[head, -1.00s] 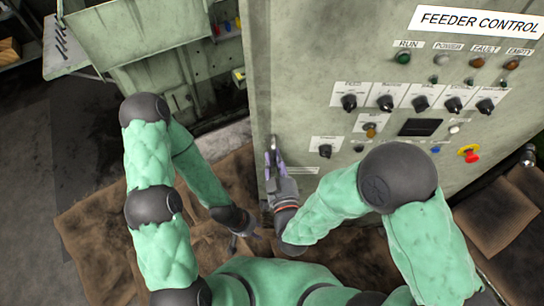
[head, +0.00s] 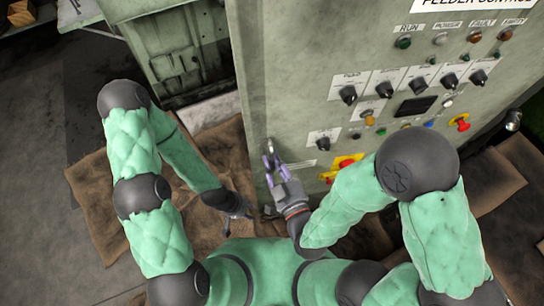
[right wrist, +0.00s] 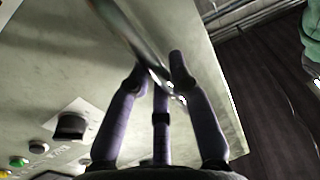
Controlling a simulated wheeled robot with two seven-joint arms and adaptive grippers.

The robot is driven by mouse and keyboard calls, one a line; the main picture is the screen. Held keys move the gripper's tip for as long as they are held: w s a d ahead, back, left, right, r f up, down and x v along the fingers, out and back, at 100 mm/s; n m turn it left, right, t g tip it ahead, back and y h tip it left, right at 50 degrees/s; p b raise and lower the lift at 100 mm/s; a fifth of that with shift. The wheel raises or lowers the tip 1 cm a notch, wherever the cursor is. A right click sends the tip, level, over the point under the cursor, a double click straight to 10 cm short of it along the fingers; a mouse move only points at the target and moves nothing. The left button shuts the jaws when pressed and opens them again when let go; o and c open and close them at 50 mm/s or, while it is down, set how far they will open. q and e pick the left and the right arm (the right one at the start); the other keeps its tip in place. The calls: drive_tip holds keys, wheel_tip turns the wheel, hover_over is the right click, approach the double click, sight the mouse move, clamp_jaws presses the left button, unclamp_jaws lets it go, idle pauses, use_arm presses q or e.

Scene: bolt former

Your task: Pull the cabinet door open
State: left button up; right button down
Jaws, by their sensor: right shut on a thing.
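The cabinet door (head: 292,70) is the large grey-green panel face with labelled knobs and lamps in the head view. Its metal handle (head: 270,146) is near the lower left edge. My right gripper (head: 270,162) is shut on this handle. In the right wrist view the shiny handle bar (right wrist: 132,38) passes between the purple fingers of my right gripper (right wrist: 160,78). I cannot tell whether a gap shows at the door's edge. My left gripper (head: 240,208) hangs low, left of the door and apart from it; its fingers are too small and dark to read.
A red and yellow switch (head: 343,165) sits beside my right forearm, and a red emergency button (head: 460,122) is at the right. A grey-green machine housing (head: 180,60) stands left of the cabinet.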

sight(268, 130)
idle(0.3)
drive_tip(key=c, duration=1.1)
unclamp_jaws()
drive_tip(key=shift+r, duration=0.1)
wheel_tip(268, 130, up, 10)
drive_tip(key=shift+f, duration=0.1)
